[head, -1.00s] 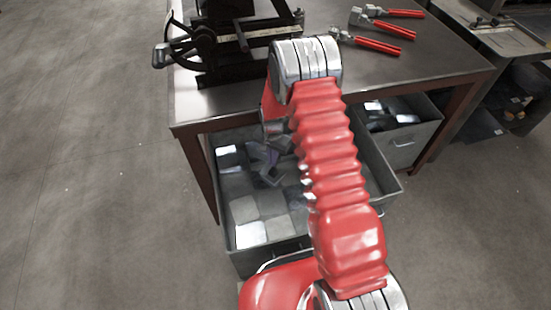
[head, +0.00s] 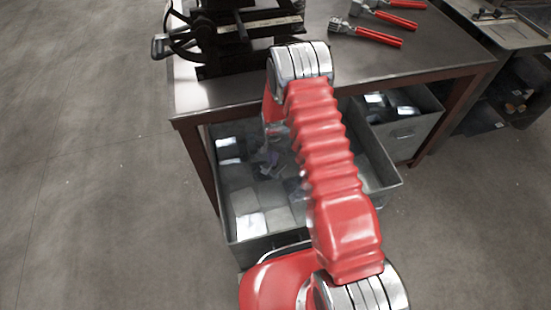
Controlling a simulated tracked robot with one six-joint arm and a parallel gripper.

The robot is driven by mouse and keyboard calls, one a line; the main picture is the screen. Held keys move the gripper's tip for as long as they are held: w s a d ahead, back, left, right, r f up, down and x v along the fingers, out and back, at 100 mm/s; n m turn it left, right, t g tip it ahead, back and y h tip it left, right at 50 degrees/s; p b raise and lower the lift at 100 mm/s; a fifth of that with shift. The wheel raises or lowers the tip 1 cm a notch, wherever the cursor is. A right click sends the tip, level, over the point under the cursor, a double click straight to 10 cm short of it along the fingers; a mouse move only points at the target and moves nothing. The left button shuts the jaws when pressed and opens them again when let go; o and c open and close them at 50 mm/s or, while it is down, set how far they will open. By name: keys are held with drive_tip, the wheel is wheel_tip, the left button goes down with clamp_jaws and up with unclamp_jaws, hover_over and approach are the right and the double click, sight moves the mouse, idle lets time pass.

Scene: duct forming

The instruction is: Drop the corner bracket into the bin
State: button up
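A grey metal bin (head: 240,255) stands on the floor at the table's front side, with flat grey and shiny metal pieces lying in it. My red arm reaches across it. My gripper (head: 271,152) points down into the bin's opening, left of the arm. It is small, dark and partly blurred, so its fingers do not show clearly. A greyish-purple angled piece shows at or just below the fingertips; I cannot tell whether it is the corner bracket, part of the gripper or scrap, or whether it is held. My arm hides the bin's middle right.
A dark metal table (head: 420,55) overhangs the bin's far side. On it stand a black hand-lever machine (head: 235,35) and red-handled tools (head: 375,36). A second grey bin (head: 405,125) with metal pieces stands under the table at right. The floor at left is clear.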

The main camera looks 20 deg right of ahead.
drive_tip(key=o, duration=0.5)
drive_tip(key=shift+o, duration=0.2)
drive_tip(key=shift+r, duration=0.15)
